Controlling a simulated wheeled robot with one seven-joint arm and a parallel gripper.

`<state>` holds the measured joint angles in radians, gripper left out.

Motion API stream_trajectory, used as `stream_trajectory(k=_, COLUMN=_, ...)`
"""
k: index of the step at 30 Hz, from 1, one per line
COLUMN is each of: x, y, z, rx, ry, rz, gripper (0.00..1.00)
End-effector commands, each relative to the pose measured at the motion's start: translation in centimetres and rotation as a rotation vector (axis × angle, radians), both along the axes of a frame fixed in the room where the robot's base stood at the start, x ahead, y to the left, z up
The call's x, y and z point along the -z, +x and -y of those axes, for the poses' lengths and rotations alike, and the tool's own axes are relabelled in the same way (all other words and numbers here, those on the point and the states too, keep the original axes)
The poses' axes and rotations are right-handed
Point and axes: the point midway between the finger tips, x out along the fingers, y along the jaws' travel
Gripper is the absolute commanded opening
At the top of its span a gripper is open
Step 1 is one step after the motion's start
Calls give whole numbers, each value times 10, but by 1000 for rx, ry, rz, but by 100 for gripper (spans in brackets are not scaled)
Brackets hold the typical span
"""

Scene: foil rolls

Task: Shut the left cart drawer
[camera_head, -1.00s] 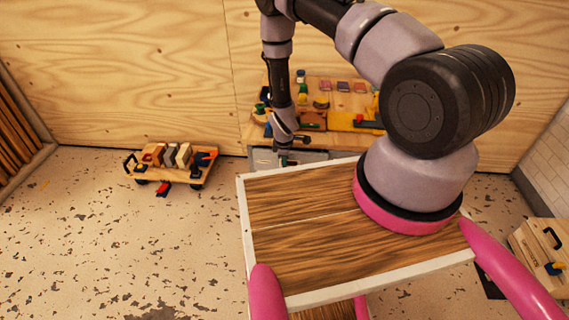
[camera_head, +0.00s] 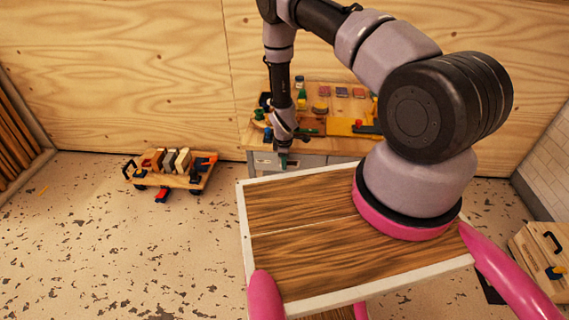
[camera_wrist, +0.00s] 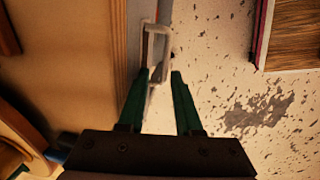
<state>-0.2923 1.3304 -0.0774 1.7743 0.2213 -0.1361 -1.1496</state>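The cart (camera_head: 342,143) stands against the back wall with a wooden top and grey drawer fronts below it. The left cart drawer (camera_head: 262,159) is a grey front with a handle, partly behind my gripper. How far it stands out is hard to tell. My gripper (camera_head: 284,164) points down beside the drawer front. In the wrist view my gripper (camera_wrist: 160,73) has its two green fingers apart, with nothing seen held between them. The pale drawer handle (camera_wrist: 149,45) is just ahead of the fingertips, close to the left finger; contact cannot be told.
Tools and coloured boxes lie on the cart top. A low wooden trolley (camera_head: 172,180) with blocks stands on the floor at left. A wooden box (camera_head: 540,258) is at lower right. Speckled floor (camera_head: 110,245) is clear at left.

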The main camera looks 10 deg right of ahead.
Motion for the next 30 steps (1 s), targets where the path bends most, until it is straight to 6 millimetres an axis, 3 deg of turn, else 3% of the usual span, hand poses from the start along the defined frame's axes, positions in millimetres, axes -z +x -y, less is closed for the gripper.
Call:
stream_trajectory(k=10, x=-8, y=-1, z=0, rx=0, ry=-2, rz=2, gripper=41)
stream_trajectory(k=24, x=-91, y=-16, z=-5, rx=0, ry=1, rz=1, gripper=41)
stream_trajectory(k=30, x=-106, y=-18, z=-6, rx=0, ry=0, rz=1, gripper=41)
